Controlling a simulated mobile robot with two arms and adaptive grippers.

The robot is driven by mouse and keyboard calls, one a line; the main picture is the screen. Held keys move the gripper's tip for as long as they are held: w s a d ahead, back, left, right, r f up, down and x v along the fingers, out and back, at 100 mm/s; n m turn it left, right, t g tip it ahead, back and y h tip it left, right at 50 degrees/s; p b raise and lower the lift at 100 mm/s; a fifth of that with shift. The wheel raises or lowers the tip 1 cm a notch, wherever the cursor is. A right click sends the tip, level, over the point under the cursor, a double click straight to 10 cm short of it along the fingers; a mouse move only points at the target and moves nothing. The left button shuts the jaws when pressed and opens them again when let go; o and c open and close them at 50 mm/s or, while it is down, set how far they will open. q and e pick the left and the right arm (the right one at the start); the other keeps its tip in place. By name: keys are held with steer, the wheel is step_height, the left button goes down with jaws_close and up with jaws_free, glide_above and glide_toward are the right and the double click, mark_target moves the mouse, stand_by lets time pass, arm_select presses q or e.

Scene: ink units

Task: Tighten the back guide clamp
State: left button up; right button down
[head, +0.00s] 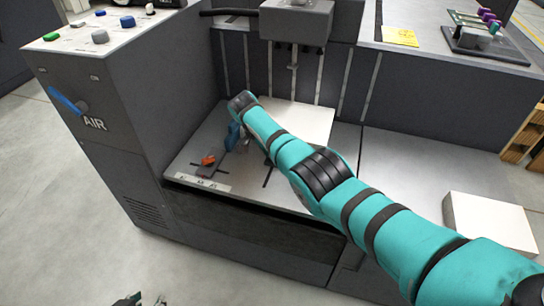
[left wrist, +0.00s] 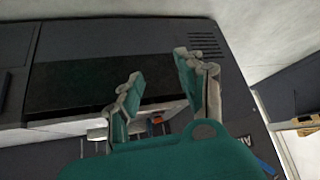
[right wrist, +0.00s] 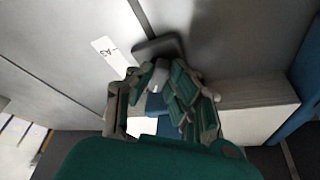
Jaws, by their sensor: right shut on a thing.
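In the right wrist view, the right gripper (right wrist: 150,100) is shut around a small part, with blue (right wrist: 155,103) between the fingers. An orange clamp (head: 208,160) sits on a dark guide nearer the front. My left gripper (left wrist: 157,98) is open and empty, low in front of the machine.
A grey head (head: 297,20) hangs above the bed. The control cabinet (head: 110,80) with a blue air lever (head: 68,102) stands left. A white block (head: 490,222) is at right.

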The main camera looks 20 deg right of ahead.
steer(key=shift+w+m+b, duration=0.1)
steer(key=shift+m+b, duration=0.5)
steer(key=shift+b, duration=0.45)
arm_select(q)
steer(key=w+d+r+t+h, duration=0.2)
steer(key=w+d+r+t, duration=0.1)
steer(key=w+r+t, duration=0.4)
steer(key=shift+w+d+r+t, duration=0.35)
steer(key=shift+w+r, duration=0.5)
steer(key=shift+r, duration=0.45)
arm_select(e)
steer(key=c, duration=1.3)
jaws_free()
steer(key=v, duration=1.2)
steer(key=shift+w+a, duration=0.1)
steer(key=shift+w, duration=0.1)
